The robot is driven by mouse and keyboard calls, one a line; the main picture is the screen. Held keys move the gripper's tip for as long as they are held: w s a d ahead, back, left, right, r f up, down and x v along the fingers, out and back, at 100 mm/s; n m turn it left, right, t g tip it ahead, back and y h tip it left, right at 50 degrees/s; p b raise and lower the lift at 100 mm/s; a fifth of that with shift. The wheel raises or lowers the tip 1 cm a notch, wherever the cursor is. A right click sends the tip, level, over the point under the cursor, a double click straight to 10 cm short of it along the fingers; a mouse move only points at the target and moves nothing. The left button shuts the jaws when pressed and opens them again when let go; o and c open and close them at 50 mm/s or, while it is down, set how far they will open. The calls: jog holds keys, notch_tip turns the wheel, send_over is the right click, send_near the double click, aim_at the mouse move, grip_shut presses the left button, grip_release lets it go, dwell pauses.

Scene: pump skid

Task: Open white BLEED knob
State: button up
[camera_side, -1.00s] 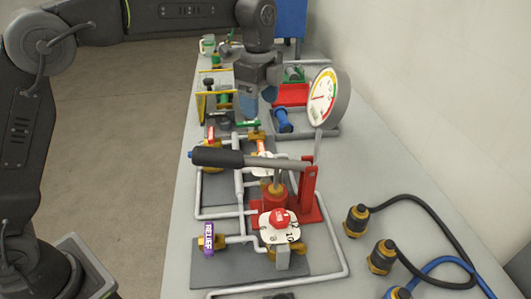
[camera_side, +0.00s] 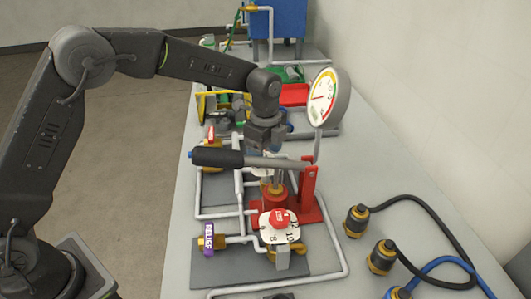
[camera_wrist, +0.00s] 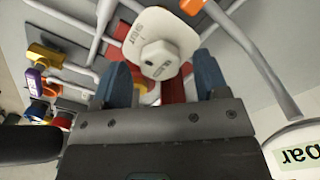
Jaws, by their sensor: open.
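In the wrist view, a white faceted knob (camera_wrist: 158,60) stands on a white dial plate (camera_wrist: 148,25). My gripper (camera_wrist: 163,74) is open, with one blue finger on each side of the knob and a visible gap on both sides. Lettering on the knob and plate is too small to read surely. In the side view, my gripper (camera_side: 268,150) points down behind the pump lever. The lever and gripper hide the white knob there, and the fingertips are not clear.
The pump lever (camera_side: 225,159) with a black grip crosses in front of my gripper. A round gauge (camera_side: 326,98) stands close on the right. Nearer are a red knob (camera_side: 279,217) on a numbered dial and a purple RELIEF tag (camera_side: 208,238). Loose hoses (camera_side: 430,212) lie at the right.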

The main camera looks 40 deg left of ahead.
jog(key=shift+f, duration=0.4)
jog(key=c, duration=0.9)
